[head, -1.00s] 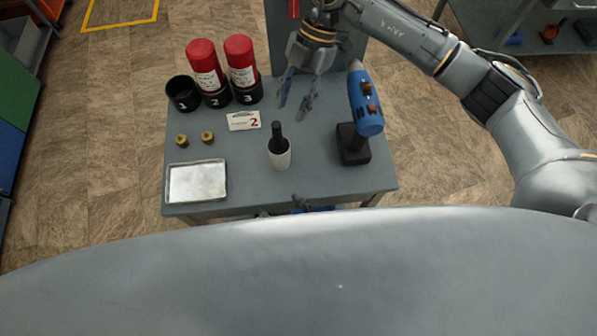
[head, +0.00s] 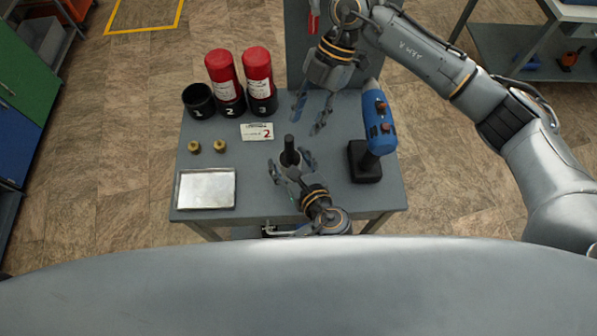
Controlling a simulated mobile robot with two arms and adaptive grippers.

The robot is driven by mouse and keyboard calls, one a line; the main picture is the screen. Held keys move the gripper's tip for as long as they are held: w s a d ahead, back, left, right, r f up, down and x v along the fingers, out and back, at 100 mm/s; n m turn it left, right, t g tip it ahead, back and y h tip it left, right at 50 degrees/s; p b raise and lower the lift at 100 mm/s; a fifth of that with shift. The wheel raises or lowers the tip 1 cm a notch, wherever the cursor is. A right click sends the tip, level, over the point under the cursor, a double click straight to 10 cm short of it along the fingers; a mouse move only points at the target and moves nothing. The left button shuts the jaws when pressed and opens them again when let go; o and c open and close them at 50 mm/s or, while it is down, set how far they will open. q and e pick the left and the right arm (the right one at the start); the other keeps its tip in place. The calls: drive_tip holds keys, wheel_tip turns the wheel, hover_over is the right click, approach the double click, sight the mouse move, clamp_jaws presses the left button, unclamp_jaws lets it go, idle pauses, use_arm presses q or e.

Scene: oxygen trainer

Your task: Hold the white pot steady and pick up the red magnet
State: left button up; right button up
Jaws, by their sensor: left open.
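The white pot (head: 291,169) stands near the front middle of the grey table, with a black-handled tool (head: 289,146) upright in it. My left gripper (head: 289,164) is open, its fingers on either side of the pot and partly hiding it. I cannot tell whether they touch it. A small red piece (head: 313,22), possibly the red magnet, shows on the grey upright panel behind the table; my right arm is close beside it. My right gripper (head: 309,118) is open and empty, pointing down over the table between the pot and the blue drill.
A blue drill (head: 379,125) stands on a black base at the right. Two red cylinders (head: 221,66) stand in numbered black holders at back left, beside an empty holder (head: 198,98). A label card (head: 257,131), brass fittings (head: 220,146) and a metal tray (head: 206,205) are on the left.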

use_arm(q)
drive_tip(key=shift+x, duration=1.65)
drive_tip(key=c, duration=1.2)
drive_tip(key=shift+c, duration=0.7)
